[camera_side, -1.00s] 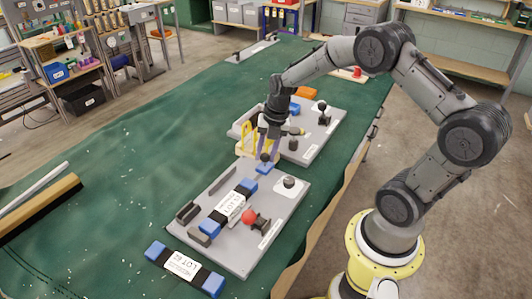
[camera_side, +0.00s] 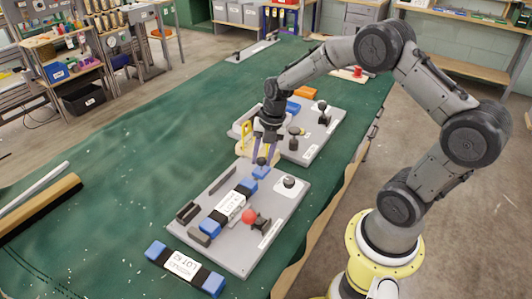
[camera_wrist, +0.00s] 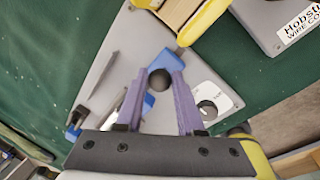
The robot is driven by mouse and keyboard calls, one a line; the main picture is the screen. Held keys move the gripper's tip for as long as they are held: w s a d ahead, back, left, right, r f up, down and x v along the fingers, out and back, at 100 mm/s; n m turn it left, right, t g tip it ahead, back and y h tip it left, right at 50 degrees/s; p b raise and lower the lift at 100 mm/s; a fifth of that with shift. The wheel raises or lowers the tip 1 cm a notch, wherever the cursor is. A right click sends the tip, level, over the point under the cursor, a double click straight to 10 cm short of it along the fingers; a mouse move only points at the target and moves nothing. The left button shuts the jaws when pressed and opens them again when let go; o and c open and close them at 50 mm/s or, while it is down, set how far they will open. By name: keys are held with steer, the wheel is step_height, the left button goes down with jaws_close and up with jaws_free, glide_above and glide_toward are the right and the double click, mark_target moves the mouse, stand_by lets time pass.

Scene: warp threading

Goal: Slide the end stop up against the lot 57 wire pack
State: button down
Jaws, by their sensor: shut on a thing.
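The lot 57 wire pack (camera_side: 230,206), with a white label and blue ends, lies on the near grey board (camera_side: 285,215). The end stop (camera_side: 261,173) is a small blue block with a dark round knob, beyond the pack's far end. My gripper (camera_side: 262,157) points down, shut on the knob. In the wrist view, the purple fingers of my gripper (camera_wrist: 160,79) flank the knob, with the blue end stop (camera_wrist: 170,62) behind it. A blue end of the wire pack (camera_wrist: 148,103) shows between the fingers. A small gap seems to remain between stop and pack.
A red-balled black clamp (camera_side: 258,220) stands right of the pack, and a round dark knob on a white plate (camera_side: 289,183) sits nearby. Another blue-ended pack (camera_side: 184,267) lies on the green table in front. A second grey board (camera_side: 312,140) with a yellow frame (camera_side: 243,140) stands behind.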

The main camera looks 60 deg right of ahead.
steer(key=a, duration=0.4)
steer(key=c, duration=0.5)
jaws_free()
steer(key=shift+c, duration=0.2)
step_height(320, 180, up, 14)
steer(key=s+d, duration=0.1)
steer(key=s, duration=0.1)
steer(key=shift+d+f, duration=0.2)
steer(key=shift+d, duration=0.1)
steer(key=shift+s, duration=0.1)
